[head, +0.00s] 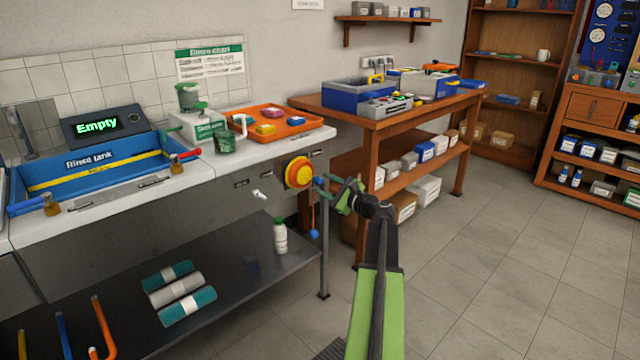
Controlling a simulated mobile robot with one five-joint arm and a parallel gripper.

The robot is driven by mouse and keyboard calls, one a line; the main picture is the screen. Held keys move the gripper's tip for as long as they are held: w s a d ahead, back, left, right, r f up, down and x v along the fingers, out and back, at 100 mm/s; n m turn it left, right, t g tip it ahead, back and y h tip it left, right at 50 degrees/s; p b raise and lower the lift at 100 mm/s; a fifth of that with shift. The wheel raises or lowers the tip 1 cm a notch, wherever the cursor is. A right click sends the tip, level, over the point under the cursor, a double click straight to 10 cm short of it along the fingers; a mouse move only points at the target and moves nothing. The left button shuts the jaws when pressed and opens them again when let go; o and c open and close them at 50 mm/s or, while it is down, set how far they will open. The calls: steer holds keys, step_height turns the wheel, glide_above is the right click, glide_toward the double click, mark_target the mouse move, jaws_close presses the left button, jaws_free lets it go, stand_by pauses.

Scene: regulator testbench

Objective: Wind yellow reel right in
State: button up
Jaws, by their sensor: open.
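The yellow reel (299,172) is a round yellow disc with an orange rim, mounted on the front of the grey bench near its right end. A blue knob sits at its right side, and a cord hangs below it to a blue ball (313,233). My gripper (335,192), green, is open just right of the reel, close to the blue knob. I cannot tell whether it touches the knob. My arm comes up from the bottom of the view. Nothing shows held in the jaws.
The bench top (215,170) carries a blue rinse tank (95,165) and an orange tray (270,126). A white tap (259,194) sticks out left of the reel. A wooden table (385,122) stands behind right. Floor (480,250) on the right is clear.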

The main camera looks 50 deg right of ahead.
steer(key=s+a, duration=0.1)
steer(key=s, duration=1.3)
steer(key=shift+s, duration=0.35)
